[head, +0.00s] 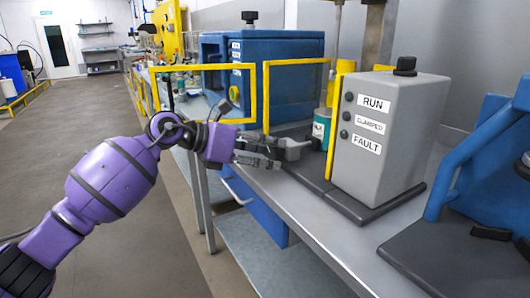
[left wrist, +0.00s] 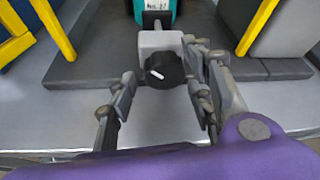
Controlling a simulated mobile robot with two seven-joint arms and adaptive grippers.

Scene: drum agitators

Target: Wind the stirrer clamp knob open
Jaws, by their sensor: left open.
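The clamp knob (left wrist: 164,70) is round and black with a white pointer mark, on the front of a grey clamp block (left wrist: 160,41) in the left wrist view. My left gripper (left wrist: 160,76) is open, with one finger on each side of the knob and visible gaps to it. In the head view, my left gripper (head: 272,152) reaches from the left toward the grey clamp part (head: 295,148), and the knob is hidden behind its fingers. A teal labelled container (head: 320,125) stands just behind the clamp. My right gripper is not in view.
A grey control box (head: 385,135) labelled RUN, CLAMPED and FAULT stands right of the clamp on a dark base. A yellow guard frame (head: 266,97) stands left and behind. A blue machine (head: 280,80) is farther back. The bench front edge is bare.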

